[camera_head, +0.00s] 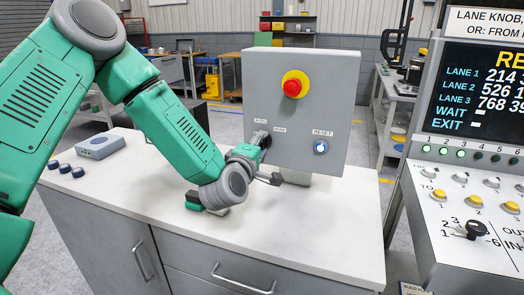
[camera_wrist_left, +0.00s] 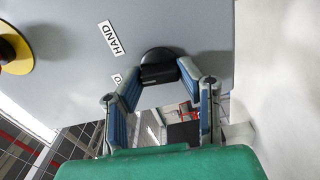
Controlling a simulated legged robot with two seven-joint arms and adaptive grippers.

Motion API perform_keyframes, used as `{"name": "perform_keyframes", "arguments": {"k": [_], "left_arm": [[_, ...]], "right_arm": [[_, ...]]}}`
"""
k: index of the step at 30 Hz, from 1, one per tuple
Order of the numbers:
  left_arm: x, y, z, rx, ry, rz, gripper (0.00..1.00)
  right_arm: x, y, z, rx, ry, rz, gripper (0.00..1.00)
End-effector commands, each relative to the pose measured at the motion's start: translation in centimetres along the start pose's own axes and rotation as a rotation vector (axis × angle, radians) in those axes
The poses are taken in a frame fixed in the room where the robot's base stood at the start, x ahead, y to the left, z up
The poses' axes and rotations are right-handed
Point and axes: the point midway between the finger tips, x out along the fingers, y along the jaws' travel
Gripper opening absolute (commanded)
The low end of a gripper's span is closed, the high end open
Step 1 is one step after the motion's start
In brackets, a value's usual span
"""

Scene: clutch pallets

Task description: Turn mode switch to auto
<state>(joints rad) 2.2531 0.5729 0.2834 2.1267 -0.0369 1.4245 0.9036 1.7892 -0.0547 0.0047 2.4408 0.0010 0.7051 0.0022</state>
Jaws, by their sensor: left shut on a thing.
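The grey control box (camera_head: 318,95) stands on the white counter. The mode switch, a black knob, sits at the lower left of its face, below the AUTO label (camera_head: 260,121) and left of the HAND label (camera_head: 279,130). In the left wrist view the knob (camera_wrist_left: 158,57) shows as a black dome between the fingertips. My left gripper (camera_head: 262,142) reaches it from the left and its fingers (camera_wrist_left: 160,74) are shut on it. The head view mostly hides the knob behind the gripper, and I cannot tell which label it points to. My right gripper is not in view.
A red emergency stop on a yellow ring (camera_head: 293,86) is above the switch, and a blue reset button (camera_head: 320,147) is to its right. The counter (camera_head: 300,225) has free room in front. A lane panel (camera_head: 470,215) stands at the right.

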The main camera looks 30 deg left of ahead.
Motion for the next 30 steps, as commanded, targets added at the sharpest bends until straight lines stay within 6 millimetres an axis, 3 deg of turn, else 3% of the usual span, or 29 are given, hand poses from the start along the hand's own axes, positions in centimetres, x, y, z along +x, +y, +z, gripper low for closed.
{"name": "perform_keyframes", "arguments": {"k": [9,23,24,25,26,30], "left_arm": [[0.04,-0.28,-0.26,-0.098,0.007,-0.004,0.03],[0.02,-0.32,-0.26,-0.113,0.007,-0.006,0.03],[0.01,-0.33,-0.26,-0.113,0.007,-0.006,0.35],[0.01,-0.34,-0.25,-0.112,0.007,-0.006,0.46],[0.01,-0.33,-0.24,-0.112,0.006,-0.006,0.52],[0.0,-0.25,-0.16,-0.112,0.004,-0.005,0.52]], "right_arm": [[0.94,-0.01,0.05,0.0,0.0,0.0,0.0],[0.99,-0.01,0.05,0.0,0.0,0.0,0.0],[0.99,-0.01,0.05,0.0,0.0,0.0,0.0],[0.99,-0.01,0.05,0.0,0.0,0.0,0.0],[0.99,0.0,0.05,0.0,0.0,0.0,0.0],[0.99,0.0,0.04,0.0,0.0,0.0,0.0]]}}
